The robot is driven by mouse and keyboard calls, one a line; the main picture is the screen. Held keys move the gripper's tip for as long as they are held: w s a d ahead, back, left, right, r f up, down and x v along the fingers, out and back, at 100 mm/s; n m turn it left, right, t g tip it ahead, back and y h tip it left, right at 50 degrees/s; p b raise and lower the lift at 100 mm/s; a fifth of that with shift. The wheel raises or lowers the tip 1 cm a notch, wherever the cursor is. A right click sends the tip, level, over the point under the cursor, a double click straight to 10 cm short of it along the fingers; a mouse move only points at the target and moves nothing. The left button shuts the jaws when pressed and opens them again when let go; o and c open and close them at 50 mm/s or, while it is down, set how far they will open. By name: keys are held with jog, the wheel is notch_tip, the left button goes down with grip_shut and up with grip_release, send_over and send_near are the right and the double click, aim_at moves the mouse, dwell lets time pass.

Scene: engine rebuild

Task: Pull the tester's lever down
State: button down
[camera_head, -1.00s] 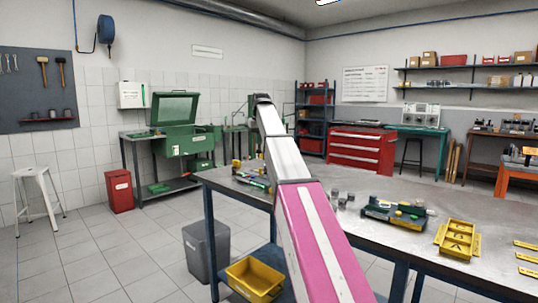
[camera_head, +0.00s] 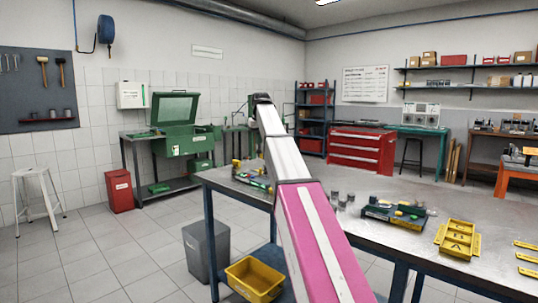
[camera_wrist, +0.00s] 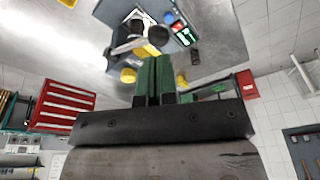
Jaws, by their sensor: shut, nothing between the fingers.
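The tester (camera_wrist: 180,32) shows at the top of the wrist view as a grey unit with red and blue buttons and a lit green display, standing on a metal tabletop. A metal lever (camera_wrist: 128,46) runs up beside it to a round black knob (camera_wrist: 158,35). My gripper (camera_wrist: 155,60) has its two green fingers pressed together and empty. The fingertips appear just below the knob in the picture; I cannot tell whether they touch it. In the head view my arm's far end hides the gripper, and the tester cannot be made out clearly.
The metal workbench (camera_head: 380,240) carries a green-and-yellow fixture (camera_head: 395,215), a yellow tray (camera_head: 457,238) and small grey cylinders. A yellow bin (camera_head: 255,280) sits on its lower shelf, beside a grey bin (camera_head: 206,250). A red drawer cabinet (camera_head: 361,150) stands behind.

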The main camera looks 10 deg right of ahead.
jog(key=shift+f, duration=0.1)
jog(key=shift+f, duration=1.45)
jog(key=shift+s+a+f, duration=0.15)
jog(key=shift+a+f, duration=0.05)
jog(key=shift+f, duration=0.6)
